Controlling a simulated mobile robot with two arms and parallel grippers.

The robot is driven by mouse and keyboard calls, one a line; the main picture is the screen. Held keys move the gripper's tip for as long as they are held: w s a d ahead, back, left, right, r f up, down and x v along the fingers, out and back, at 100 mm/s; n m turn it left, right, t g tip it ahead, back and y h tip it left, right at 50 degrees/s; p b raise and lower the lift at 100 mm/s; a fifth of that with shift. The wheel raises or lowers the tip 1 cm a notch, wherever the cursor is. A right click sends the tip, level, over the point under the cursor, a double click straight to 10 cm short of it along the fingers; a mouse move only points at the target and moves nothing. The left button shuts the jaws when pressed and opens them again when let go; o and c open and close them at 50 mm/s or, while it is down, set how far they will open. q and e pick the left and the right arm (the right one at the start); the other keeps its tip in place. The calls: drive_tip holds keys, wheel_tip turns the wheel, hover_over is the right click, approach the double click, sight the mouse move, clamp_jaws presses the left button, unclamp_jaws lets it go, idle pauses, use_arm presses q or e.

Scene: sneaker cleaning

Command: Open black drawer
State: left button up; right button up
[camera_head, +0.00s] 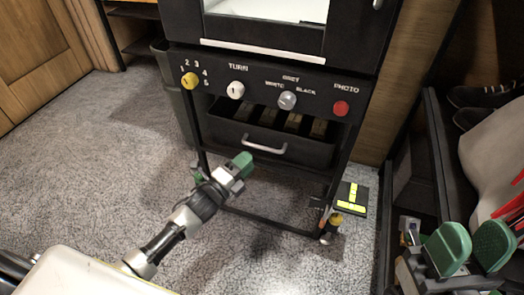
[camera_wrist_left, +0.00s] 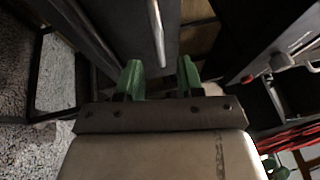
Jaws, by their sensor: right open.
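The black drawer (camera_head: 305,152) sits low in the black machine's frame, below the control panel. Its silver bar handle (camera_head: 264,145) runs across the front. In the left wrist view the handle (camera_wrist_left: 157,30) lies ahead of the fingertips, in line with the gap between them. My left gripper (camera_head: 240,166) has green fingers and is just in front of the drawer, slightly below and left of the handle. In the left wrist view the left gripper (camera_wrist_left: 160,78) is open with nothing between its fingers. My right gripper (camera_head: 469,247) is open and empty at the lower right, away from the drawer.
The control panel (camera_head: 262,82) has several knobs and a red button (camera_head: 340,108). A black rack (camera_head: 437,115) with dark shoes (camera_head: 490,96) stands at the right. A small black-and-yellow item (camera_head: 351,198) is beside the machine's lower right. Carpet (camera_head: 90,150) is clear at left.

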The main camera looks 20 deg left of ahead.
sight(262, 147)
use_arm(q)
drive_tip(key=b+x, duration=0.1)
drive_tip(key=x, duration=0.6)
drive_tip(key=shift+b, duration=0.4)
clamp_jaws()
